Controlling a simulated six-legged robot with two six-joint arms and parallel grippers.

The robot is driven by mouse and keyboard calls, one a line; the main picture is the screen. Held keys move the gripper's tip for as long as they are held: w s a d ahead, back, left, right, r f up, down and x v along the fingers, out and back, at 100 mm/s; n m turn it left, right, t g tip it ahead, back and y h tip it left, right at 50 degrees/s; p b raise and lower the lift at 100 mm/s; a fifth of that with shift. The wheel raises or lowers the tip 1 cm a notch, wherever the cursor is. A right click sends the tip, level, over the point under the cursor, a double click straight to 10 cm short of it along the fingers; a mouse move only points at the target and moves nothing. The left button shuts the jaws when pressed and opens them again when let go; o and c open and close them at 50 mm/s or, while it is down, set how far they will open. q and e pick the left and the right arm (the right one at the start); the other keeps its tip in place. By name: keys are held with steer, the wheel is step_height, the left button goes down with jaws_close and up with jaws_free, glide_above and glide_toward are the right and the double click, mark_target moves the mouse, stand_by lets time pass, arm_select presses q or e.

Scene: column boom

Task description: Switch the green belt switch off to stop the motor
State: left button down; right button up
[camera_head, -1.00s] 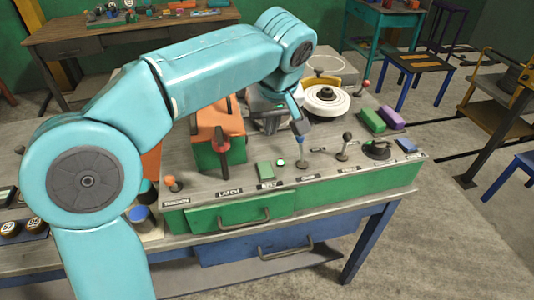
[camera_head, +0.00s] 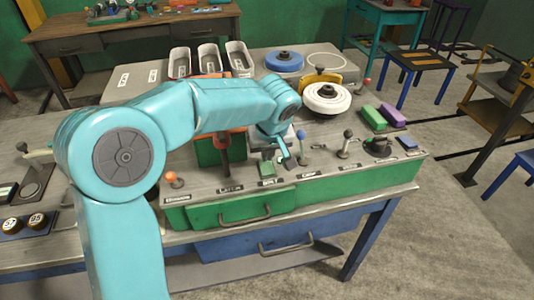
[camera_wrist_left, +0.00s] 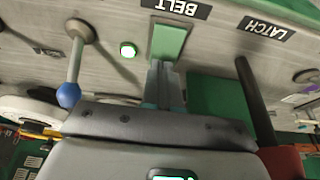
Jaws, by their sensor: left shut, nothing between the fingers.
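The green belt switch (camera_head: 266,169) is a flat green rocker above the BELT label on the console's front. It also shows in the left wrist view (camera_wrist_left: 169,41), beside its BELT label (camera_wrist_left: 178,8). A small round lamp (camera_wrist_left: 128,50) glows green next to it. My left gripper (camera_head: 287,162) is shut and empty, pointing down at the panel close beside the switch. In the left wrist view its fingertips (camera_wrist_left: 163,70) are at the switch's near edge; whether they touch cannot be told. My right gripper is not in view.
The latch handle (camera_head: 224,150) rises on the left. A white wheel (camera_head: 326,97) sits behind. Green and purple blocks lie at right.

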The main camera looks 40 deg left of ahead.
arm_select(q)
steer(key=shift+a+f, duration=0.1)
steer(key=shift+f, duration=0.4)
steer(key=shift+f+b, duration=0.5)
steer(key=shift+b, duration=0.2)
steer(key=shift+r, duration=0.3)
steer(key=shift+f, duration=0.1)
